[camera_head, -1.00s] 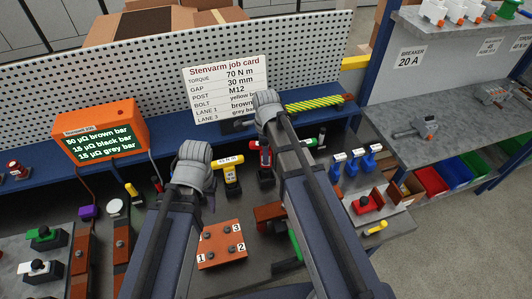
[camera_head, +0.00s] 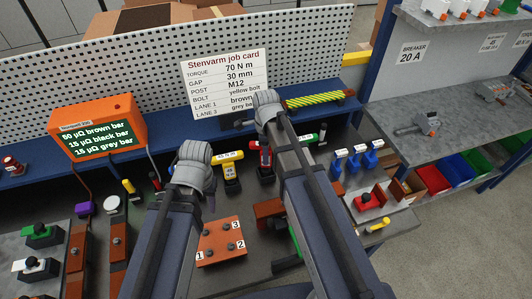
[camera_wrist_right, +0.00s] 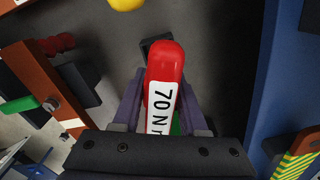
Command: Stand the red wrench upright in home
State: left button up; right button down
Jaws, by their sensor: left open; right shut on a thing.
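The red wrench (camera_wrist_right: 165,65) has a red bar with a white label that reads 70 N m. My right gripper (camera_wrist_right: 160,112) is shut on this bar, with one finger on each side. In the head view the red wrench (camera_head: 264,156) shows beside my right forearm, which hides part of it. It looks upright above a dark base (camera_head: 266,179). I cannot tell whether its foot is seated there.
A yellow wrench (camera_head: 231,173) stands just left of the red one, and a green one (camera_head: 322,137) to the right. A brown numbered plate (camera_head: 220,243) lies in front. Blue-handled parts (camera_head: 354,161) stand at the right. The job card (camera_head: 225,84) leans at the back.

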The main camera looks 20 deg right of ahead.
jog(key=shift+f+b, duration=0.65)
jog(key=shift+f, duration=0.05)
jog(key=shift+c, duration=1.8)
grip_release()
notch_tip(320, 180, up, 8)
jog(key=p, duration=0.8)
jog(key=shift+f, duration=0.1)
